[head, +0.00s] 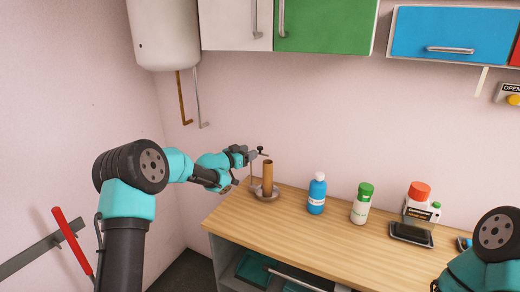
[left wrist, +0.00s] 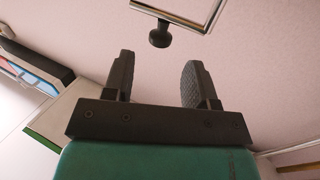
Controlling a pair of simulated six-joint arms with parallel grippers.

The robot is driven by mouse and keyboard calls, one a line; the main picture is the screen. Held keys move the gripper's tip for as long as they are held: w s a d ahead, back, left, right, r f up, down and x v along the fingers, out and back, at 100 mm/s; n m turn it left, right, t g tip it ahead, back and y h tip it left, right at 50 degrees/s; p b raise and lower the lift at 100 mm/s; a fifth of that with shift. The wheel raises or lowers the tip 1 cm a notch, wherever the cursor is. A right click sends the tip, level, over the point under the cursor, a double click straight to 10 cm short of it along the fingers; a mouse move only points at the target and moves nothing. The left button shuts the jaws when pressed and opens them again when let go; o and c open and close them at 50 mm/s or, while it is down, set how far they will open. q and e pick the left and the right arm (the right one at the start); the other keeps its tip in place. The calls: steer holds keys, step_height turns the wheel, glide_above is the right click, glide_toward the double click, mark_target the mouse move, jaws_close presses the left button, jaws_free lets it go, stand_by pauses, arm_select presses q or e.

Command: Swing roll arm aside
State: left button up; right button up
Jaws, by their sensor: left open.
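A brown cardboard tube (head: 267,174) stands upright on a round holder base (head: 259,193) at the left end of the wooden counter. A thin metal roll arm with a black knob (head: 262,151) is beside the tube's top. In the left wrist view the silver arm (left wrist: 182,17) and its black knob (left wrist: 159,37) are beyond my fingertips. My left gripper (head: 249,154) is at the holder's left side, near the knob; its two fingers (left wrist: 160,75) are apart with nothing between them. My right arm shows at the lower right, but its gripper is out of view.
A blue bottle (head: 317,195), a green-capped bottle (head: 362,204), a red-capped container (head: 420,201) and a black tray (head: 411,234) stand right of the holder. The counter's front middle (head: 310,234) is clear. Wall cabinets (head: 325,25) hang above.

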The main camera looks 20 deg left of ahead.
mark_target(258, 149)
arm_select(q)
steer(key=x, duration=0.6)
steer(key=shift+w+d, duration=0.15)
steer(key=shift+w, duration=0.05)
steer(key=shift+c, duration=0.3)
jaws_close()
